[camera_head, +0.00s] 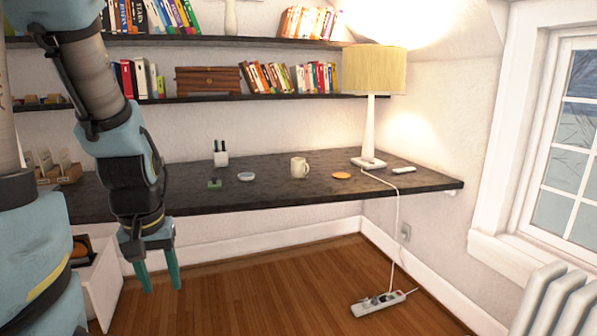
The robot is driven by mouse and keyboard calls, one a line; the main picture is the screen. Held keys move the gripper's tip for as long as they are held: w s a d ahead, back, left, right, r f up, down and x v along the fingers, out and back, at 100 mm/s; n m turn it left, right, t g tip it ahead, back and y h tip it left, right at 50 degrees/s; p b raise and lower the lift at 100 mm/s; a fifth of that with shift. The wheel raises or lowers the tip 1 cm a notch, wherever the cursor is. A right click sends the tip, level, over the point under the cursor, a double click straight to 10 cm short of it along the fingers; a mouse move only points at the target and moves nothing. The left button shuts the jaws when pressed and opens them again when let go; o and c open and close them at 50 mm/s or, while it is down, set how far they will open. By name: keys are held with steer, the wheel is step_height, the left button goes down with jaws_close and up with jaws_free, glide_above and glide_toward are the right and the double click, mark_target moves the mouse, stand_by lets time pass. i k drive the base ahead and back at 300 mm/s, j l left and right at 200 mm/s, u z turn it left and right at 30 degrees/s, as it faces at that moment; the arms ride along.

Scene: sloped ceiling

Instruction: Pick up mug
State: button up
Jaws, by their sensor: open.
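A small cream mug (299,168) stands upright on the dark desk (270,192), right of its middle. Its handle seems to point right. My gripper (160,287) hangs downward at the left, in front of the desk and lower in the picture than the desk top. Its two teal fingers are apart with nothing between them. The gripper is well to the left of the mug and not touching it.
On the desk are a lamp (369,120), an orange disc (341,175), a pale dish (246,176), a green item (214,184) and a pen holder (221,158). Shelves hang above. An open drawer (98,283) is at lower left. A power strip (378,303) lies on the floor.

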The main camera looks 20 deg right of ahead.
mark_target(297, 164)
steer(key=l+u, duration=0.1)
steer(key=u, duration=0.4)
steer(key=i+l+u, duration=0.1)
steer(key=l+u, duration=0.25)
steer(key=l, duration=0.35)
steer(key=l+u, duration=0.35)
steer(key=l, duration=1.1)
steer(key=l+u, duration=0.1)
steer(key=l, duration=0.7)
steer(key=k+l, duration=0.1)
steer(key=l, duration=0.65)
steer(key=k+l+u, duration=0.15)
steer(key=l, duration=0.6)
steer(key=i, duration=0.05)
